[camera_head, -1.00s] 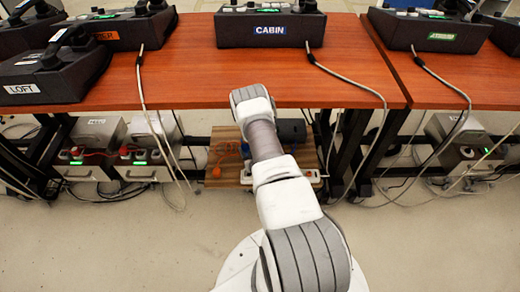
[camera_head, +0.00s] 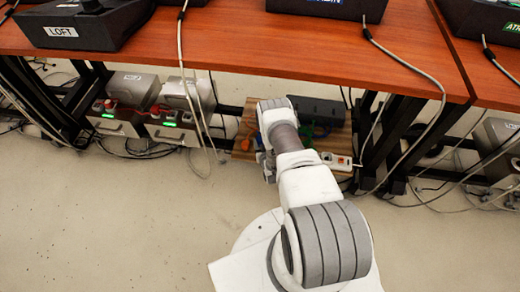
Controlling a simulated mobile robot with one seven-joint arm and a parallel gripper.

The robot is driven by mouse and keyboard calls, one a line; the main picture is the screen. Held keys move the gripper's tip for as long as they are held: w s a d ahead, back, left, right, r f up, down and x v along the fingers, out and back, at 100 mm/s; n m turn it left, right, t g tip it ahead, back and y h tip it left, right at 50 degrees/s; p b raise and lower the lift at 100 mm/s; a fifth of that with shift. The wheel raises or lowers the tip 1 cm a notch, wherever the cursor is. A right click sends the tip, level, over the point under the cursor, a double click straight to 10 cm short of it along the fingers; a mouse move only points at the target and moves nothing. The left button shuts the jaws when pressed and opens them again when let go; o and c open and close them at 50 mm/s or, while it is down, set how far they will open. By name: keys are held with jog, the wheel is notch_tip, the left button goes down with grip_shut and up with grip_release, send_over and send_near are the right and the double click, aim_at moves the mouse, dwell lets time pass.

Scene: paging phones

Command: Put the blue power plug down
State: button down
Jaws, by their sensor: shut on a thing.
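My gripper (camera_head: 267,166) shows only in part at the left of my arm's end, low in front of a wooden board under the table. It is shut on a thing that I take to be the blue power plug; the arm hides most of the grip. A small patch of blue (camera_head: 258,141) shows just left of the arm, close above the gripper. I cannot tell whether it touches the board.
The wooden board (camera_head: 240,154) carries an orange item (camera_head: 246,144), a green item (camera_head: 308,132), a dark box (camera_head: 318,111) and a white power strip (camera_head: 338,160). The red-brown tabletop (camera_head: 280,50) overhangs it. Cables (camera_head: 188,95) hang nearby. The floor (camera_head: 110,220) at left is clear.

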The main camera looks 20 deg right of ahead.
jog(key=shift+w+a+f, duration=0.2)
jog(key=shift+a, duration=0.05)
jog(key=shift+f, duration=0.2)
jog(key=shift+f+b, duration=1.15)
jog(key=shift+f, duration=0.65)
jog(key=shift+f, duration=0.15)
jog(key=c, duration=0.7)
grip_release()
